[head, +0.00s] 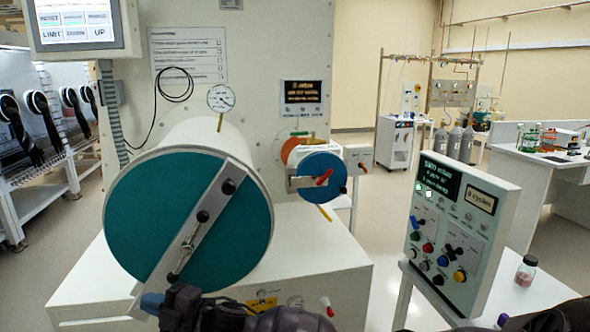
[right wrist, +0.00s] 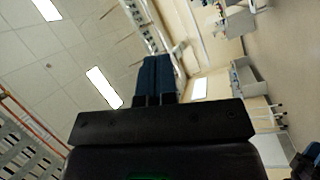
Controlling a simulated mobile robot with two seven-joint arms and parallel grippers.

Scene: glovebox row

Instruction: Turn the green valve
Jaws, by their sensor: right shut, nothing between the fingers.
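No part is clearly a green valve. A small green piece (head: 300,133) shows at the top of the orange disc (head: 292,150), behind the small blue round door (head: 322,178); I cannot tell if it is a valve handle. My right gripper (head: 152,303) is low in the head view, in front of the lower end of the grey bar (head: 205,215) across the large teal door (head: 135,205). It is well left of and below the green piece. In the right wrist view its blue fingers (right wrist: 157,78) are together and empty, with ceiling and room behind. My left gripper is out of view.
A control panel (head: 458,240) with buttons stands at the right on a white table, with a small jar (head: 526,270) beside it. A red handle (head: 324,178) is on the small door. A round gauge (head: 220,98) stands above the large chamber. Open floor lies behind.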

